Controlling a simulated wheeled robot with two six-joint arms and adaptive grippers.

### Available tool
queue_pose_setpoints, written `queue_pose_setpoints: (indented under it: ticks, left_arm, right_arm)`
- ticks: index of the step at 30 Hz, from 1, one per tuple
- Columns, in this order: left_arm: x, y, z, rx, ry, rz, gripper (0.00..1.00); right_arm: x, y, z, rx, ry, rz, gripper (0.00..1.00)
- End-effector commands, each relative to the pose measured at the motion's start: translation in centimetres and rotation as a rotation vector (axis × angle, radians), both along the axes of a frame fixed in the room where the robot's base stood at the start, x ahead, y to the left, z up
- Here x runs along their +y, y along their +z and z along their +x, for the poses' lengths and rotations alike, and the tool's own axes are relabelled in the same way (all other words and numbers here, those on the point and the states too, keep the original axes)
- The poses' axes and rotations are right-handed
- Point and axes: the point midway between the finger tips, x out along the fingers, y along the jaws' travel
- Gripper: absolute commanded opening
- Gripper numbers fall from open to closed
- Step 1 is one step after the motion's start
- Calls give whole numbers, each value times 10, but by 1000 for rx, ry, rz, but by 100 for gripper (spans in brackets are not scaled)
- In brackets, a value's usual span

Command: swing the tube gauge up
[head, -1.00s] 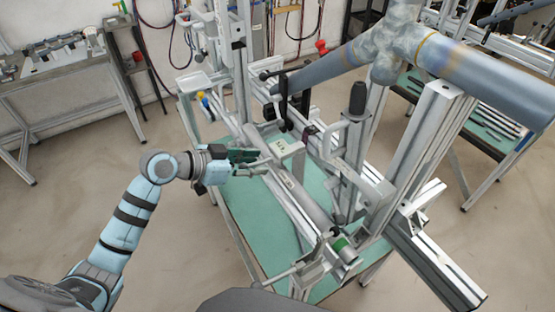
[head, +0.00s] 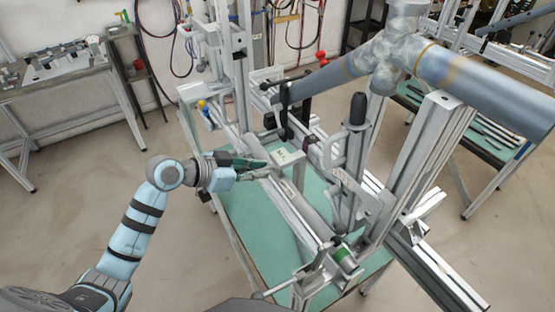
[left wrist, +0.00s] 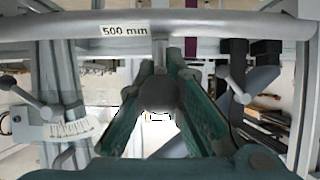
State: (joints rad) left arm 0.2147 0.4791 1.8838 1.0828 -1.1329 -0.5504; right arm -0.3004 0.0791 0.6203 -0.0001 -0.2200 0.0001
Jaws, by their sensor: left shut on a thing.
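The tube gauge is a long grey tube (head: 303,208) lying low and slanting across the green-topped jig. In the left wrist view its bar (left wrist: 220,30) crosses the top and carries a "500 mm" label. A short stem with a dark round knob (left wrist: 158,94) comes off this bar. My left gripper (head: 262,168) is at the left side of the tube. In the left wrist view its green fingers (left wrist: 160,85) are shut on the knob, one on each side. The fingers hide the knob in the head view. My right gripper is not in view.
A large pipe with a mottled joint (head: 400,62) spans the upper right. A black-handled clamp (head: 357,108) and metal posts stand right of the tube. A graduated scale with a lever (left wrist: 68,130) is at left in the wrist view. The green jig top (head: 250,222) is bare at front left.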

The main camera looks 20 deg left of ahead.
Motion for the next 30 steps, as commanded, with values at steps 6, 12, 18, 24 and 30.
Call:
queue_pose_setpoints:
  ticks: [6, 12, 18, 24, 30]
  left_arm:
    - [-2, 21, 3, -8, 1, -2, 0]
    - [-2, 20, 3, -7, 2, -2, 0]
    - [-2, 21, 3, -7, 2, -2, 0]
    - [-5, 35, 7, -7, 1, -4, 0]
    - [-7, 43, 9, -7, 2, -2, 0]
  right_arm:
    - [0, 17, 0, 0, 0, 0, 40]
    - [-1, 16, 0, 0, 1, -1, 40]
    - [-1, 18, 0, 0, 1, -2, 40]
    - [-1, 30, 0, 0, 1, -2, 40]
    - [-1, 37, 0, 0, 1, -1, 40]
